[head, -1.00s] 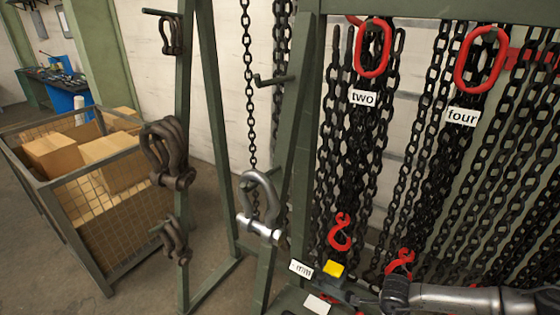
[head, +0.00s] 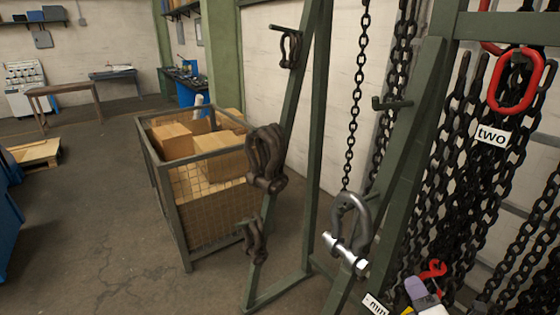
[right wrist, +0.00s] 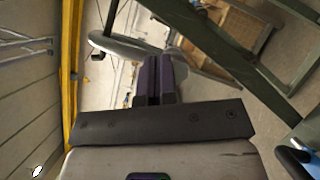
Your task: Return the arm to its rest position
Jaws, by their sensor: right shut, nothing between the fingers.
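My right gripper (head: 420,289) shows only in small part at the bottom right edge of the head view, in front of the chains. In the right wrist view its two dark fingers (right wrist: 153,78) are together, with nothing between them. The rest of my right arm is cut off by the frame in the head view. My left gripper is in neither view.
A green rack frame (head: 312,150) holds several shackles, including a large one with a silver pin (head: 350,220). Black chains (head: 480,195) hang at right with a red ring (head: 517,80) and a red hook (head: 432,270). A mesh crate (head: 187,238) with boxes stands left. Open floor lies left.

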